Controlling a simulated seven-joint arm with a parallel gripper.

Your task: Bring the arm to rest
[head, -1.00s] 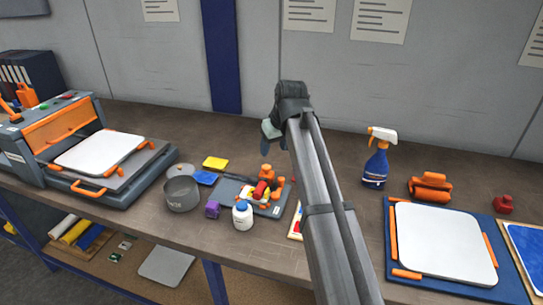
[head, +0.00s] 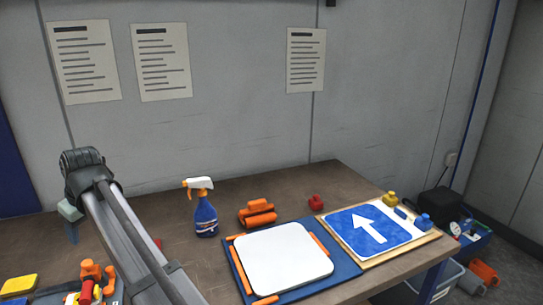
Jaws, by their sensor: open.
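My arm rises from the lower left of the head view, raised above the workbench (head: 160,225).
A blue spray bottle (head: 205,215) and orange rollers (head: 257,213) stand right of the arm. A white plate (head: 283,258) lies on a blue board with orange clamps. A blue arrow sign (head: 368,229) lies to its right. Small orange parts (head: 96,275) sit at lower left.

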